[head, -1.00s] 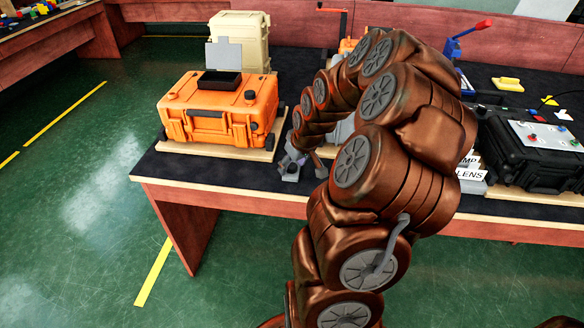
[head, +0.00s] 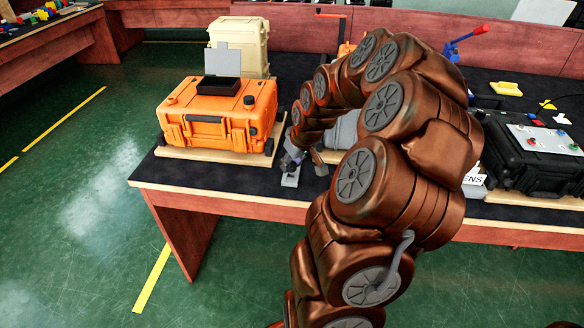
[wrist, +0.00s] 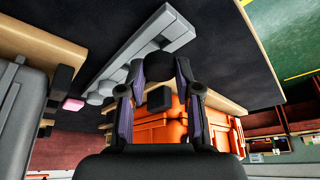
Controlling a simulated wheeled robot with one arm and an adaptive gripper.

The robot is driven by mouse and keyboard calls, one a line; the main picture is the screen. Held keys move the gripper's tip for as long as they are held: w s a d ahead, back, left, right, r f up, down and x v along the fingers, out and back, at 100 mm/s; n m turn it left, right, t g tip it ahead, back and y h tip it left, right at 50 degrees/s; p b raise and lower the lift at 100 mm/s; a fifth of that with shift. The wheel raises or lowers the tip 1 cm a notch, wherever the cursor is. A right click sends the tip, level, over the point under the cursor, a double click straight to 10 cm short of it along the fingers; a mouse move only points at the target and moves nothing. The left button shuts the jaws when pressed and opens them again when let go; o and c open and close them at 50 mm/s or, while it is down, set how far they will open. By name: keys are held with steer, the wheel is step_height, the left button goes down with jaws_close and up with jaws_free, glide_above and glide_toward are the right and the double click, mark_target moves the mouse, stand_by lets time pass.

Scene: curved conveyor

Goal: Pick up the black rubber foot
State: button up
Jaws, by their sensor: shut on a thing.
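My gripper (wrist: 160,78) is at the bottom of the wrist view, its two purple-grey fingers closed from either side on a dark piece, the black rubber foot (wrist: 156,69). The foot is dark against the dark table top, so its outline is hard to make out. In the head view my gripper (head: 293,160) is small, just above a grey block (head: 290,180) near the table's front edge; the foot cannot be made out there. In the wrist view a long grey bar with round knobs (wrist: 165,37) lies beside the fingertips.
An orange case (head: 215,115) on a wooden board stands left of my gripper, with an open black box (head: 220,90) on top. A beige case (head: 240,40) stands behind. A black case (head: 530,160) with a panel is at the right. The table's front left corner is clear.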

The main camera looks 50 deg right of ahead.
steer(key=shift+r, duration=0.45)
steer(key=shift+s+a+r, duration=0.1)
steer(key=shift+s, duration=0.05)
steer(key=s+a+r+b, duration=0.1)
steer(key=s+a+r, duration=0.4)
steer(key=s+a, duration=0.5)
steer(key=shift+s+b, duration=0.3)
steer(key=shift+s, duration=0.6)
steer(key=shift+w+a, duration=0.1)
steer(key=shift+a, duration=0.05)
